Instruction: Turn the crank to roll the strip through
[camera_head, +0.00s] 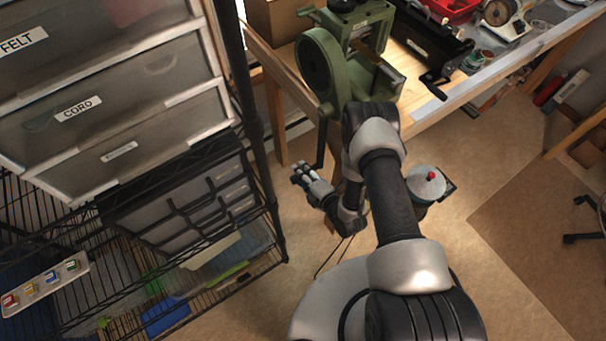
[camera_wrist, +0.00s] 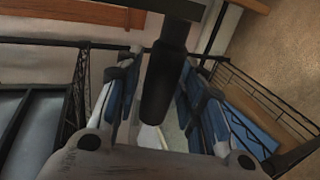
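The green rolling mill (camera_head: 345,62) stands at the near left corner of the workbench. Its black crank arm (camera_head: 321,140) hangs down past the bench edge. A brass-coloured piece, perhaps the strip, (camera_head: 366,51) shows at the mill; its details are too small to tell. My gripper (camera_head: 302,172) is at the lower end of the crank, left of the bench leg. In the wrist view, the dark cylindrical crank grip (camera_wrist: 164,85) lies between my gripper's two blue-padded fingers (camera_wrist: 163,105). Gaps show on both sides of the grip, so the fingers look open around it.
A wire shelf with drawers (camera_head: 110,100) stands close on the left. A black machine with its own crank (camera_head: 430,45), a red tray (camera_head: 455,8) and a scale (camera_head: 503,20) are on the bench (camera_head: 440,100). The floor to the right is mostly open.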

